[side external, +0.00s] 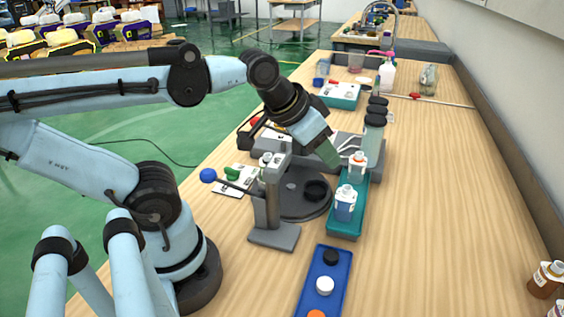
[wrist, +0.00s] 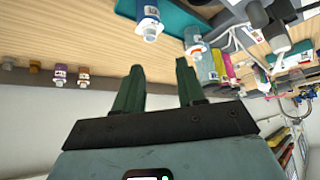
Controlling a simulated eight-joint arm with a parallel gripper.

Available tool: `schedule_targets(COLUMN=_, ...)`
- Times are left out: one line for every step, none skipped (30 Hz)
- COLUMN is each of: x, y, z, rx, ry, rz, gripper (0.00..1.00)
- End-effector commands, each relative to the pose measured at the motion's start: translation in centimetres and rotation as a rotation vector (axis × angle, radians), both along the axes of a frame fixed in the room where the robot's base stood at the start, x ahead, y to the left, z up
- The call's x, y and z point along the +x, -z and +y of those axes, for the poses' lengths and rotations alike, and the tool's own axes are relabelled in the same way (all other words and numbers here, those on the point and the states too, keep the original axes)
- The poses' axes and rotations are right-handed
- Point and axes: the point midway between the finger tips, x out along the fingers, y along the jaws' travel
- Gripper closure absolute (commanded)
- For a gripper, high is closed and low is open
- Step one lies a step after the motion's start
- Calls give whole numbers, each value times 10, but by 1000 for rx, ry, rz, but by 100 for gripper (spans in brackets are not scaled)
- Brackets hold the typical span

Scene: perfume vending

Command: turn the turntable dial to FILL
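A green knob (side external: 233,174), which looks like the turntable dial, sits on a white labelled plate (side external: 240,187) left of the turntable; its label and pointing direction are too small to read. The dark grey turntable (side external: 300,203) has a black round holder (side external: 316,190) on it. My gripper (side external: 330,152) is above the far right side of the turntable, tilted down to the right, well apart from the knob. In the wrist view my gripper (wrist: 158,78) has its two green fingers spread with nothing between them. The knob is not seen in the wrist view.
A grey press stand (side external: 266,205) with a blue-balled lever (side external: 208,175) stands between knob and turntable. A teal tray (side external: 344,228) with white-capped bottles (side external: 345,203) is to the right. A blue tray (side external: 340,262) of caps lies in front. The right side of the table is largely clear.

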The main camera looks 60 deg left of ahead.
Motion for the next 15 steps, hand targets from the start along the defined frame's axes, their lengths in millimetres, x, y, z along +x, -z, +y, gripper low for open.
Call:
schedule_targets(x=0, y=-13, z=0, rx=0, ry=0, rz=0, gripper=61)
schedule_targets(x=-1, y=-21, z=0, rx=0, ry=0, rz=0, gripper=61)
schedule_targets(x=0, y=-30, z=0, rx=0, ry=0, rz=0, gripper=61)
schedule_targets(x=0, y=-36, z=0, rx=0, ry=0, rz=0, gripper=61)
schedule_targets(x=0, y=-43, z=0, rx=0, ry=0, rz=0, gripper=61)
schedule_targets(x=0, y=-53, z=0, rx=0, ry=0, rz=0, gripper=61)
schedule_targets(x=0, y=-60, z=0, rx=0, ry=0, rz=0, gripper=61)
schedule_targets(x=0, y=-67, z=0, rx=0, ry=0, rz=0, gripper=61)
schedule_targets(x=0, y=-76, z=0, rx=0, ry=0, rz=0, gripper=61)
schedule_targets(x=0, y=-75, z=7, rx=20, ry=3, rz=14, gripper=61)
schedule_targets(x=1, y=-74, z=15, rx=43, ry=12, rz=30, gripper=61)
schedule_targets(x=1, y=-74, z=24, rx=72, ry=28, rz=52, gripper=61)
schedule_targets(x=1, y=-74, z=30, rx=92, ry=40, rz=69, gripper=61)
schedule_targets(x=0, y=-74, z=37, rx=112, ry=54, rz=87, gripper=61)
schedule_targets(x=-1, y=-74, z=46, rx=139, ry=72, rz=112, gripper=61)
